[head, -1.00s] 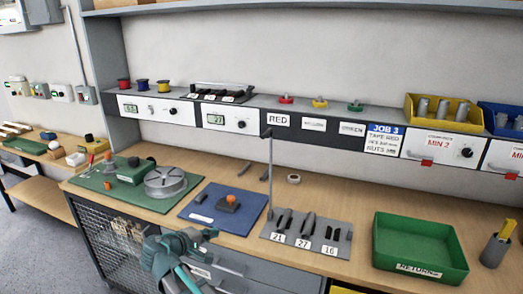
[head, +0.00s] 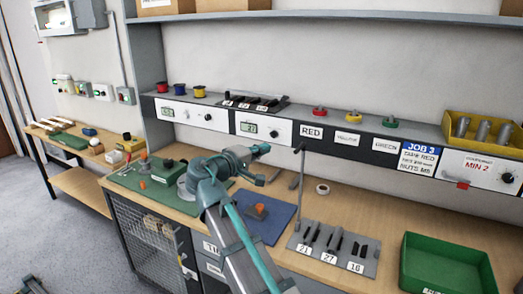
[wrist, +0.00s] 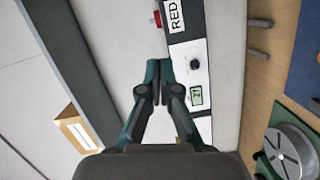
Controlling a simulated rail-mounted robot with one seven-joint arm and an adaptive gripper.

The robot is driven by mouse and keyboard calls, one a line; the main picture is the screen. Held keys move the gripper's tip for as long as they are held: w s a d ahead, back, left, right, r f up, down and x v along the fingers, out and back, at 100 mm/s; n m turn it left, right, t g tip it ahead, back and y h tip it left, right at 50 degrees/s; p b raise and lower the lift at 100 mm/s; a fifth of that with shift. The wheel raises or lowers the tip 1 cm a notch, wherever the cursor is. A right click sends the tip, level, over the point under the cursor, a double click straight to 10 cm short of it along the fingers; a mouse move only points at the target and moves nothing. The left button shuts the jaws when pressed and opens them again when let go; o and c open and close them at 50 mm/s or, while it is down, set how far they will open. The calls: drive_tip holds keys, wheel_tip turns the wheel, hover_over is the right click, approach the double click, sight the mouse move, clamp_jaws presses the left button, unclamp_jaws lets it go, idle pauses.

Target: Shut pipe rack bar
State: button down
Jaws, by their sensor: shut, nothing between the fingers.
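My gripper (head: 264,165) is raised over the back of the bench, above the blue mat, shut and empty. In the wrist view its fingertips (wrist: 158,82) are together in front of the shelf face with the RED label. I cannot clearly pick out the pipe rack bar in either view. A mesh-front cage (head: 150,238) with pale items inside stands under the bench at the left. A small handle or latch (head: 184,264) shows at its right edge; I cannot tell its state. My gripper is well above and away from the cage.
A thin grey post (head: 301,170) stands on the bench just right of my gripper. The blue mat (head: 275,222), metal reel (wrist: 291,150), tool plate (head: 330,250) and green tray (head: 447,265) occupy the benchtop. The floor at left is mostly clear.

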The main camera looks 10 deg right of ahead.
drive_tip(key=w+d+f+p, duration=0.1)
drive_tip(key=w+d+p, duration=0.1)
drive_tip(key=d, duration=0.6)
drive_tip(key=shift+w+p, duration=0.2)
drive_tip(key=shift+p, duration=0.3)
drive_tip(key=shift+s+d+f, duration=0.1)
drive_tip(key=shift+d, duration=0.1)
